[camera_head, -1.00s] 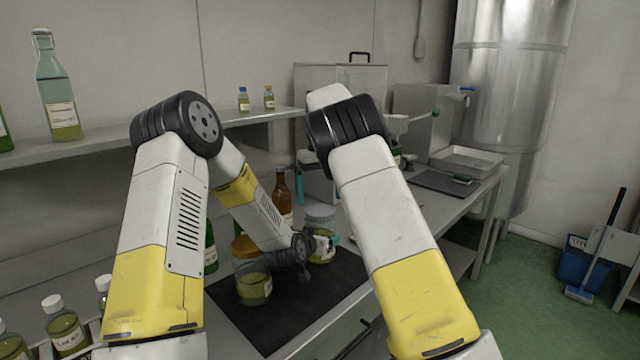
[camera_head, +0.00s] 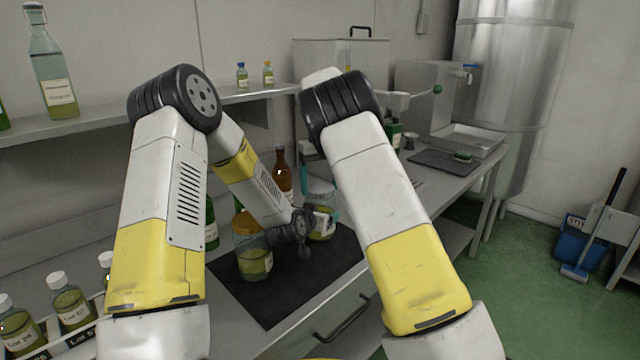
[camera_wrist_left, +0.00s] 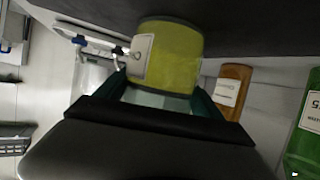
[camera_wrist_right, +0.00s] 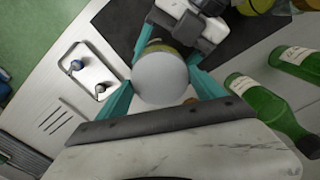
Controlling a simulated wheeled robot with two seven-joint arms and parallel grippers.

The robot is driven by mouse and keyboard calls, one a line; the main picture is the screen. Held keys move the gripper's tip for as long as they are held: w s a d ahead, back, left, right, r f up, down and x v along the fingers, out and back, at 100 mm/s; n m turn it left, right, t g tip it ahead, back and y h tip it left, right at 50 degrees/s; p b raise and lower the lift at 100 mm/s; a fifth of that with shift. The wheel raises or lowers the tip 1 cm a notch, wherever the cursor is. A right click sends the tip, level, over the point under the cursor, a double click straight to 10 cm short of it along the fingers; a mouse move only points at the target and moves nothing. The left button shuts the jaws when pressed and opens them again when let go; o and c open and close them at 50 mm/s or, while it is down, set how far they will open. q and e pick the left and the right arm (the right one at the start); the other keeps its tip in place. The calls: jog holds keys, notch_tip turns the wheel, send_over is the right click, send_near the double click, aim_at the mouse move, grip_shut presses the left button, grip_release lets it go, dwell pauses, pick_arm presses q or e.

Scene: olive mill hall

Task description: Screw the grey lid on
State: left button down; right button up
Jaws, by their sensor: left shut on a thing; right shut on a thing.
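A clear jar with yellow-green contents (camera_head: 322,236) stands at the back of the dark mat (camera_head: 285,300). My left gripper (camera_head: 323,220) is shut around its side; the left wrist view shows the jar (camera_wrist_left: 172,55) between the fingers. The round grey lid (camera_wrist_right: 160,78) is between the teal fingers of my right gripper (camera_wrist_right: 160,85), which is shut on it from above. The lid lies over the jar's mouth; how far it is threaded I cannot tell. In the head view my right arm and hand partly hide the lid.
A second jar with an orange lid (camera_head: 246,222) stands on the mat, left of the held jar. A brown bottle (camera_head: 282,175) and green bottles (camera_wrist_right: 262,105) stand close behind. A drawer handle (camera_head: 343,317) juts from the bench front.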

jog(key=o, duration=1.6)
jog(key=shift+c, duration=0.2)
jog(key=shift+r, duration=0.15)
notch_tip(320, 180, up, 12)
pick_arm(q)
grip_release()
